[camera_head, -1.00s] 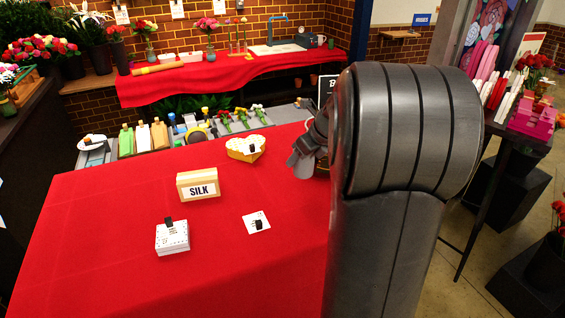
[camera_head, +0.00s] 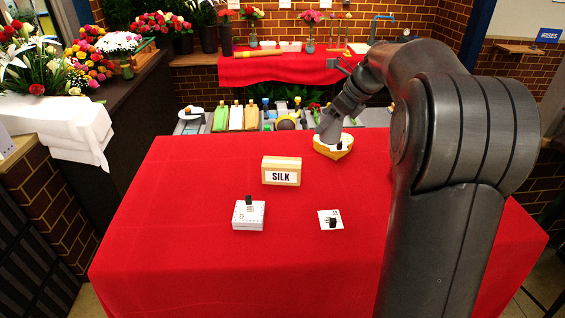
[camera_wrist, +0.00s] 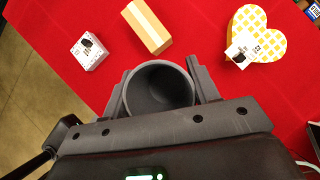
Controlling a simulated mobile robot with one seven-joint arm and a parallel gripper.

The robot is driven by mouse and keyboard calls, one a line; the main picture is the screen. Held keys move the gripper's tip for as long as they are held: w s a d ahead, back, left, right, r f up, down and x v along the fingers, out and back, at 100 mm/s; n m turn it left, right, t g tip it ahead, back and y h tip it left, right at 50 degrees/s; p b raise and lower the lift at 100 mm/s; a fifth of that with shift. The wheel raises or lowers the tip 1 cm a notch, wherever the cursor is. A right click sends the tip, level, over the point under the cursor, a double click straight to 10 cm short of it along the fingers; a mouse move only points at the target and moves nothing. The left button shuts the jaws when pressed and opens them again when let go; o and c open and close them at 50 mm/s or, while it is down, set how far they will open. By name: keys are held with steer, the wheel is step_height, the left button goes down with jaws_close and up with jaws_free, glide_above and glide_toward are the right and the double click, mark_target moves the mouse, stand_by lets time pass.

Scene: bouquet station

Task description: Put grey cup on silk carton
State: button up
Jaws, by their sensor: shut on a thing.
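The grey cup (camera_wrist: 160,88) is between the two fingers of my gripper (camera_wrist: 163,72) in the wrist view, its round open mouth facing the camera. My gripper is shut on it. The silk carton (camera_head: 281,171) is a tan box with a white SILK label, standing on the red table in the head view. It also shows in the wrist view as a tan box with a pale band (camera_wrist: 147,27), ahead of the cup and apart from it. In the head view my gripper (camera_head: 329,128) is right of and beyond the carton, partly overlapping the heart box; the cup is hard to make out there.
A yellow heart-shaped box (camera_head: 334,149) stands right of and behind the carton. A white stack with a black clip (camera_head: 249,215) and a white card (camera_head: 330,219) lie in front. Bottles and tools (camera_head: 236,117) line the far edge. The left table area is clear.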

steer(key=a, duration=0.3)
glide_above(279, 161)
step_height(279, 161, down, 6)
steer(key=shift+n, duration=0.3)
steer(key=shift+f, duration=2.15)
steer(key=shift+f, duration=0.15)
steer(key=o, duration=1)
steer(key=shift+o, duration=0.2)
